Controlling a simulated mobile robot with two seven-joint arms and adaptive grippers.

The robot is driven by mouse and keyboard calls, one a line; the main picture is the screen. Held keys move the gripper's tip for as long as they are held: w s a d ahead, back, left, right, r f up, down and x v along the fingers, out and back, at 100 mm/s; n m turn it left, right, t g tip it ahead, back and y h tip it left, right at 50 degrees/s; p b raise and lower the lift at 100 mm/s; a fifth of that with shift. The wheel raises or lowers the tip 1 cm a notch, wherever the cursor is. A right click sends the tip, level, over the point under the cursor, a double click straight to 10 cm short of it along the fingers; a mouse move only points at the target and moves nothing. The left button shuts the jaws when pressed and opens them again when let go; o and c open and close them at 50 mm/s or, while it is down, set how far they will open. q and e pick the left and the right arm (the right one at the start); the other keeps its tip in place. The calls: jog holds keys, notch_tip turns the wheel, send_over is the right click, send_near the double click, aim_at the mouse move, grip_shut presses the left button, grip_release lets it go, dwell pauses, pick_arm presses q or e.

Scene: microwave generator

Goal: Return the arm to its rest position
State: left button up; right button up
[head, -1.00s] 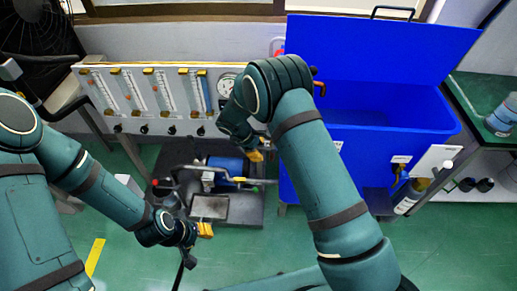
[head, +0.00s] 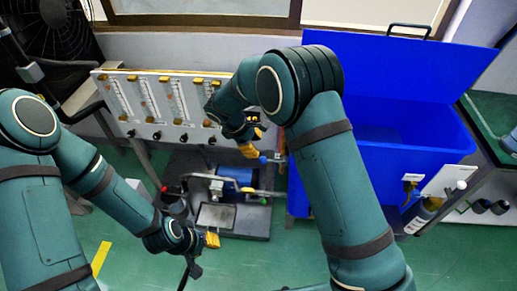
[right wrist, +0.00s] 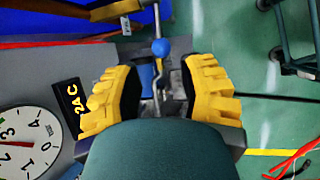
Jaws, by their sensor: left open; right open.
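My right arm reaches across the middle of the head view, and its yellow-tipped right gripper (head: 252,146) hangs in front of the right end of the flowmeter panel (head: 170,105). In the right wrist view, the right gripper's yellow fingers (right wrist: 163,92) are spread wide apart with nothing held. A lever with a blue ball knob (right wrist: 160,48) shows beyond the fingertips, apart from them. My left arm comes in from the left, bent, with its left gripper (head: 208,242) low beside the generator unit (head: 240,190). The left gripper is open and seems empty, though its fingers show small.
A blue tank (head: 400,165) with its lid raised stands to the right, close to my right arm. A black fan (head: 58,40) stands at the back left. Green floor lies open in front.

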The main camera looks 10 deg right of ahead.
dwell(0.5)
jog(key=s+f+m+g+y, duration=0.2)
jog(key=s+f+m+y, duration=0.5)
jog(key=s+f, duration=0.65)
jog(key=s+d+m+t+y, duration=0.1)
jog(key=s+m+t+y, duration=0.1)
jog(key=s+m, duration=0.7)
jog(key=shift+s+d+r+t, duration=0.15)
jog(key=shift+s+d+t, duration=0.3)
jog(key=shift+s, duration=0.7)
jog(key=shift+a, duration=0.1)
